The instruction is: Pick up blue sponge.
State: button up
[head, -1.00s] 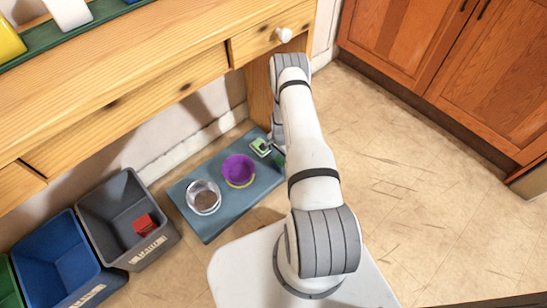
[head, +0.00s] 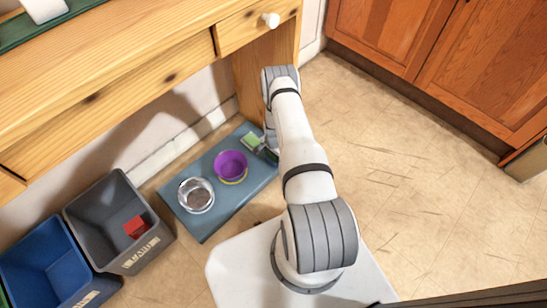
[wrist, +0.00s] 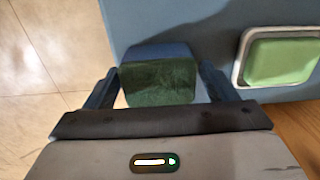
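The blue sponge (wrist: 158,80), with a dark green scouring face, lies on a blue-grey mat (wrist: 200,25) and shows in the wrist view. My gripper (wrist: 160,78) is open, with one dark finger on each side of the sponge. Narrow gaps seem to remain between fingers and sponge; contact cannot be told. In the head view, my gripper (head: 266,152) is small and dark at the mat's far right end, and the sponge there cannot be made out.
A green block in a white-rimmed dish (wrist: 282,60) sits right of the sponge in the wrist view. A purple bowl (head: 230,165) and a metal bowl (head: 196,195) stand on the mat. Bins (head: 118,222) stand left. A wooden desk (head: 150,85) overhangs the mat's far side.

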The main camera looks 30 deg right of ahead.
jog(key=c, duration=0.8)
jog(key=shift+r, duration=0.1)
notch_tip(320, 180, up, 10)
jog(key=p, duration=0.3)
jog(key=o, duration=0.4)
jog(key=shift+c, duration=0.2)
jog(key=c, duration=0.3)
